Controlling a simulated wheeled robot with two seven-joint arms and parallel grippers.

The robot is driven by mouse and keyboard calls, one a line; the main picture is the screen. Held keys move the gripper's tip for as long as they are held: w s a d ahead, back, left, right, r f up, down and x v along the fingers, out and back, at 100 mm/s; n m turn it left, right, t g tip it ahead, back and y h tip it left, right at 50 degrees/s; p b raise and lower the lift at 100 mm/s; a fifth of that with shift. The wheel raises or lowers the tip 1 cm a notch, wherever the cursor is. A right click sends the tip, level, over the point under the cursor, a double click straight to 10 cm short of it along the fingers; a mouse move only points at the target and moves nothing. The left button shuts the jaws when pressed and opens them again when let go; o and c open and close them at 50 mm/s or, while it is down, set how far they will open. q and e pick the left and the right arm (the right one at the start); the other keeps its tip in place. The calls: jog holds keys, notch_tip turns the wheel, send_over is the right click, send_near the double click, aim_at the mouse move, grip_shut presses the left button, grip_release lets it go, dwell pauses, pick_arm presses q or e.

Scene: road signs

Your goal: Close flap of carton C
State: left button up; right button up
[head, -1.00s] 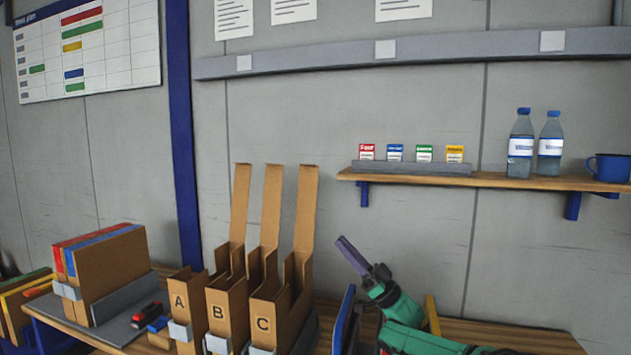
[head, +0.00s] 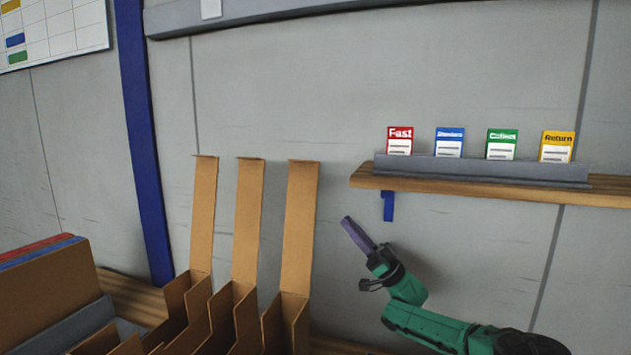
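Carton C (head: 272,325) is the rightmost of three brown cartons at the bottom of the head view. Its lettered front is below the picture now. Its long flap (head: 298,225) stands upright from the back, so the carton is open at the top. My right gripper (head: 347,222) is right of this flap, apart from it in the picture. Its purple fingers lie together as one narrow bar, pointing up and left. They look shut, with nothing held. My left gripper is not in view.
The other two cartons also have upright flaps, the middle flap (head: 248,220) and the left flap (head: 203,215). A wooden shelf (head: 430,190) with a grey card holder is on the wall at upper right. Brown folders (head: 45,295) stand at lower left.

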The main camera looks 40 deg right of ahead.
send_near(313, 183)
jog(key=w+d, duration=0.2)
jog(key=p+x, duration=0.2)
jog(key=x, duration=0.7)
jog(key=shift+w+d+f, duration=0.1)
jog(key=shift+w+f, duration=0.1)
jog(key=shift+w+r, duration=0.15)
jog(key=shift+w, duration=0.25)
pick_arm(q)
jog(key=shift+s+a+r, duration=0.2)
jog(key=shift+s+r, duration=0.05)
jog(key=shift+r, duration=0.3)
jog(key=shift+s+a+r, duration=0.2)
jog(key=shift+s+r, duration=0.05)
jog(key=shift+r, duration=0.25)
pick_arm(e)
grip_shut()
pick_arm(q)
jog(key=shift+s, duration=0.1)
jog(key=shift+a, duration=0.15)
